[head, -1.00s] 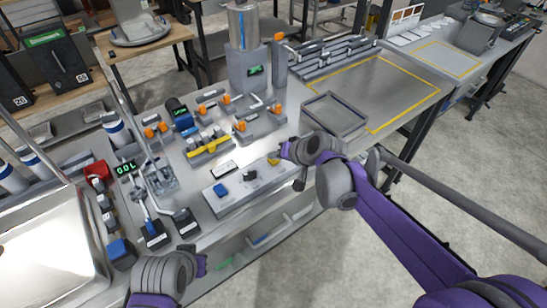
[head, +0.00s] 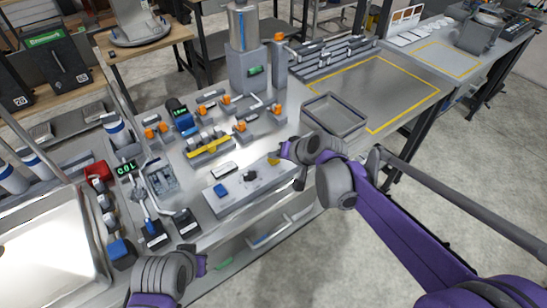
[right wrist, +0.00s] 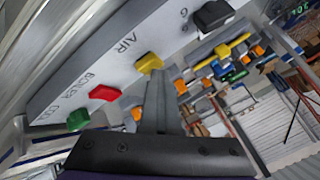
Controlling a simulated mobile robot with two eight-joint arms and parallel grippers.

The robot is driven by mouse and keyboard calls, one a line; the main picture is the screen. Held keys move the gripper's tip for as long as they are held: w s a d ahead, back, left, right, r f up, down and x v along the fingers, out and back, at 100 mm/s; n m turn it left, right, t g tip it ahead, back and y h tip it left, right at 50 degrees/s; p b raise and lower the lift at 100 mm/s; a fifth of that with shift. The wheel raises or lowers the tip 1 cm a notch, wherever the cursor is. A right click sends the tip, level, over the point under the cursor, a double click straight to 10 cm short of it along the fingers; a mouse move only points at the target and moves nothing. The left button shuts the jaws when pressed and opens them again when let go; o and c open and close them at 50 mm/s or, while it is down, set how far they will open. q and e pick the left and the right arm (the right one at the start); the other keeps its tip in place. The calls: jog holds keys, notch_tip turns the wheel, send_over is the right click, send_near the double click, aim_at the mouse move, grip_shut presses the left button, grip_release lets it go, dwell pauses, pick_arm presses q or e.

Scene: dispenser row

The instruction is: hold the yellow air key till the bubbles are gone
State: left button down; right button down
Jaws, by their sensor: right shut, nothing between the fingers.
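The right wrist view shows the yellow key (right wrist: 149,62) beside the label AIR. My right gripper (head: 284,152) is shut and empty, its fingertips (right wrist: 157,76) at the yellow key. They look in contact with it, but I cannot tell how far it is pressed. My left gripper (head: 203,262) hangs near the counter's front edge, its jaws unclear. A tall clear cylinder (head: 243,28) stands at the back; I cannot make out bubbles in it.
The panel also carries a red key (right wrist: 104,93), a green key (right wrist: 78,119) and a black key (right wrist: 213,15). A grey tray (head: 335,118) stands close behind my right gripper. The yellow-outlined area (head: 390,88) is clear. A sink (head: 45,240) lies at the left.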

aim_at(276, 161)
pick_arm(q)
jog(key=shift+w+r+p, duration=0.3)
jog(key=shift+r+p, duration=0.05)
jog(key=shift+r, duration=0.25)
pick_arm(e)
jog(key=shift+r, duration=0.75)
